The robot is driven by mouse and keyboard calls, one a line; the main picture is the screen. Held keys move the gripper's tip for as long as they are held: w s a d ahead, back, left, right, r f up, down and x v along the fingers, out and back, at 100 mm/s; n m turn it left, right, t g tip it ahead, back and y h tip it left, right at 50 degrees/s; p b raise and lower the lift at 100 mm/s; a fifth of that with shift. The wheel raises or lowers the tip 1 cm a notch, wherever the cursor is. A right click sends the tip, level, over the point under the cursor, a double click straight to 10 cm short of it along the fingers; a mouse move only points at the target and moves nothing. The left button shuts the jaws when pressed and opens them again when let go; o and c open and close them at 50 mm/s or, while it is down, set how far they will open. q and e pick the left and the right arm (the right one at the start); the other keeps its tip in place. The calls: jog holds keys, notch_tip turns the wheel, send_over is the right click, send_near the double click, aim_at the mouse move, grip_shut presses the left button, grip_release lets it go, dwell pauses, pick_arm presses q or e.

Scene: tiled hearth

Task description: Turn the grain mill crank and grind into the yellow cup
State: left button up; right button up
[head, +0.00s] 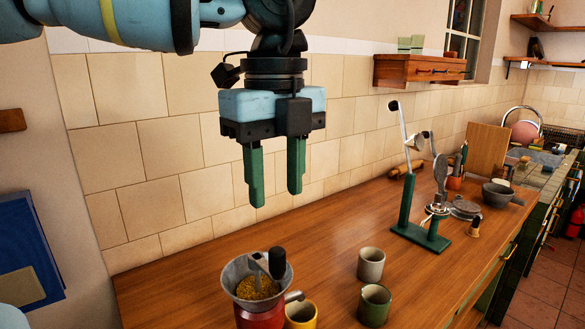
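The grain mill (262,312) stands at the near left of the wooden counter, with a red body and a grey hopper (233,277) full of yellow grain. Its crank has a black knob (278,262) standing upright over the hopper's right side. The yellow cup (301,316) stands beside the mill on its right, near a small spout; the picture's lower edge cuts off both. My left gripper (274,199) points down with its two green fingers apart and nothing between them. It hangs above the counter, apart from the mill and higher than the knob. My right gripper is out of view.
A grey cup (371,265) and a green cup (374,306) stand right of the yellow cup. A green lever press (418,238) stands farther back. A wooden shelf (420,70) is on the tiled wall. The counter's middle is clear.

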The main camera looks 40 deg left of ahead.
aim_at(277, 250)
pick_arm(q)
jog(key=shift+s+f, duration=0.1)
jog(key=shift+s, duration=0.1)
jog(key=shift+f+b, duration=0.3)
jog(key=shift+f, duration=0.3)
jog(key=shift+w+f+b, duration=0.1)
jog(key=shift+f+b, duration=0.2)
jog(key=shift+f, duration=0.45)
notch_tip(277, 250, down, 2)
jog(key=shift+f+b, duration=0.1)
jog(key=shift+b, duration=0.4)
jog(key=shift+f+b, duration=0.85)
jog(key=shift+f, duration=0.95)
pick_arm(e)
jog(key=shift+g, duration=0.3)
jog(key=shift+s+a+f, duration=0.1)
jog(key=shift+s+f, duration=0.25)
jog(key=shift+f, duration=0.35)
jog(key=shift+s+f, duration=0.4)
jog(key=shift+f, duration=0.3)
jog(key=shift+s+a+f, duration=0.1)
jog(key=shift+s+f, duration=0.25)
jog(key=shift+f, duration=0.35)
pick_arm(q)
jog(key=shift+f, duration=0.1)
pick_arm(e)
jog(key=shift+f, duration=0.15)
